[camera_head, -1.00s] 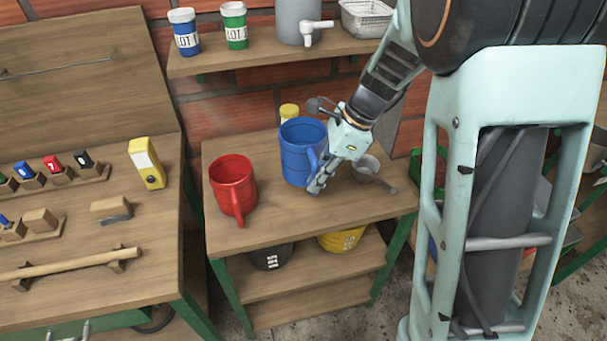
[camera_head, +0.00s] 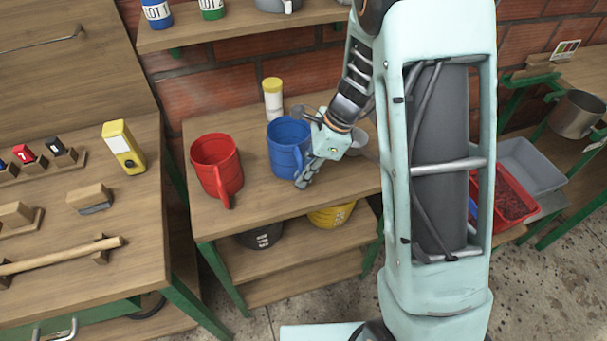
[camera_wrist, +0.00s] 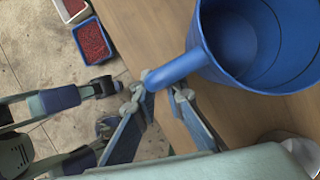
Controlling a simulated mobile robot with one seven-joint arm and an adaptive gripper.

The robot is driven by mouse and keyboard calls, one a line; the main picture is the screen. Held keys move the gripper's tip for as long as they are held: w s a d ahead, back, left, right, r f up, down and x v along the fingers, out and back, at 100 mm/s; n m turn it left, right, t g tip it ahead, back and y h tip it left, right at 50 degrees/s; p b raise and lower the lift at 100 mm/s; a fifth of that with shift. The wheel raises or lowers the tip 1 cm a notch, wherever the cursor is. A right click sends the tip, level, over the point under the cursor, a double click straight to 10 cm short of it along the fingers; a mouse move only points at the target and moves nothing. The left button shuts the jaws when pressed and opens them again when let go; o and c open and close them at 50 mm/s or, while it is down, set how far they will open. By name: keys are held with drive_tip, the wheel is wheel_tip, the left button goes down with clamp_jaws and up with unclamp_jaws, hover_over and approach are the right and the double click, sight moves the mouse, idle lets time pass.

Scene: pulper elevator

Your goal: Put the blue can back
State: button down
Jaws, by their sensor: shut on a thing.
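The blue can (camera_head: 286,150), open-topped with a side handle, is upright at the bench top (camera_head: 262,205), right of the red can (camera_head: 219,170). I cannot tell for sure whether its base touches the wood. My gripper (camera_head: 304,181) is at its right front side, shut on the handle. In the wrist view the fingertips (camera_wrist: 160,86) close around the handle's end, and the blue can (camera_wrist: 215,62) shows its empty inside. The can's far side and base are hidden in the wrist view.
A yellow-lidded jar (camera_head: 273,98) stands behind the blue can. A metal scoop (camera_head: 357,140) is right of it, partly hidden by my arm. Buckets sit on the shelf below. A yellow device (camera_head: 123,147) is on the left bench. Labelled jars stand on the upper shelf (camera_head: 235,30).

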drive_tip(key=shift+f, duration=0.2)
drive_tip(key=c, duration=2)
unclamp_jaws()
drive_tip(key=shift+d+r, duration=0.1)
drive_tip(key=shift+r, duration=0.4)
drive_tip(key=p+v, duration=0.1)
drive_tip(key=v, duration=1)
drive_tip(key=shift+d+r, duration=0.1)
drive_tip(key=shift+r, duration=0.1)
